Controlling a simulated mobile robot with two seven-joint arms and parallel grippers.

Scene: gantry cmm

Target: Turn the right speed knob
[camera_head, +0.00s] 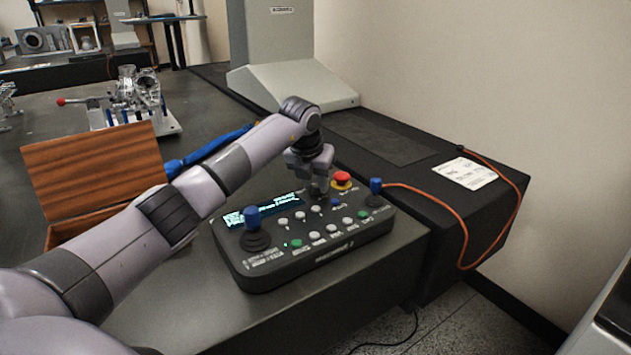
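A dark control box (290,275) with a lit display (275,207) sits at the table's front right corner. It carries a blue-topped joystick (252,217) at left, another blue-topped joystick (375,186) at right, a red mushroom button (342,178) and several small buttons. My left gripper (318,191) points down over the box's back middle, just left of the red button. Its fingers are small and dark here, so I cannot tell whether they are open or shut. I cannot make out the right speed knob; the gripper covers that part of the panel. My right gripper is not in view.
An open wooden box (95,175) stands left behind my arm. A metal fixture with a red-tipped lever (130,100) is further back. An orange cable (445,203) runs from near the right joystick over the dark ledge, where a paper label (465,174) lies. A grey machine column (280,60) stands behind.

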